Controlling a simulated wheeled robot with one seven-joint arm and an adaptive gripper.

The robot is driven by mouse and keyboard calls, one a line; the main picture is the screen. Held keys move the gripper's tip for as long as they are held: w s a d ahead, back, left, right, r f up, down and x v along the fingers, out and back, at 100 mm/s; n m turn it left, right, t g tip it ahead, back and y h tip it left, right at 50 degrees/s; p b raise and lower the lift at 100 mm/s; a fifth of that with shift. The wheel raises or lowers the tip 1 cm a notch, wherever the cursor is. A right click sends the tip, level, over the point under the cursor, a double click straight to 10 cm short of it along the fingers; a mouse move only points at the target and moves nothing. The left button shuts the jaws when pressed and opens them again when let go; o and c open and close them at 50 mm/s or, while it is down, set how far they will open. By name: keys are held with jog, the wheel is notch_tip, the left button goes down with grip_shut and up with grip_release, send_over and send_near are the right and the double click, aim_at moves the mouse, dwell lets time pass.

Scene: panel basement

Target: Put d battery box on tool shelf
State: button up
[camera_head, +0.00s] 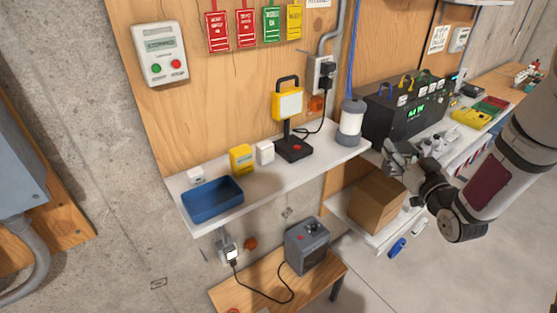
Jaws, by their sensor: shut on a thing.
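My gripper (398,160) is at the right of the white tool shelf (288,183), in front of the black bench unit. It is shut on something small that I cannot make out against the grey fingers. A small yellow box (241,159) stands upright on the shelf, left of centre; its label is too small to read, so I cannot tell if it is the D battery box. A small white box (265,153) stands just right of it. No other thing is clearly marked as a D battery box.
A blue tray (212,220) and a small white item (196,174) are at the shelf's left. A yellow work lamp (289,105) and a grey-white cylinder (351,122) stand further right. A cardboard box (375,204) is below my gripper. The shelf's front middle is bare.

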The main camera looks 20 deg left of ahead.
jog(key=shift+s+a+r+n+g+y+b, duration=0.85)
jog(key=shift+a+r+n+g+y, duration=1.65)
jog(key=shift+y, duration=0.9)
jog(key=shift+n, duration=0.3)
jog(key=w+a+f+p, duration=0.1)
jog(key=w+a, duration=0.1)
jog(key=a, duration=0.2)
jog(key=w+a+f, duration=0.2)
jog(key=a, duration=0.2)
jog(key=w+a+f+p, duration=0.1)
jog(key=w+a, duration=0.1)
jog(key=a, duration=0.3)
jog(key=shift+w+f+p, duration=0.25)
jog(key=shift+f+p, duration=0.05)
jog(key=shift+f, duration=0.4)
jog(key=shift+f, duration=0.2)
jog(key=o, duration=1.3)
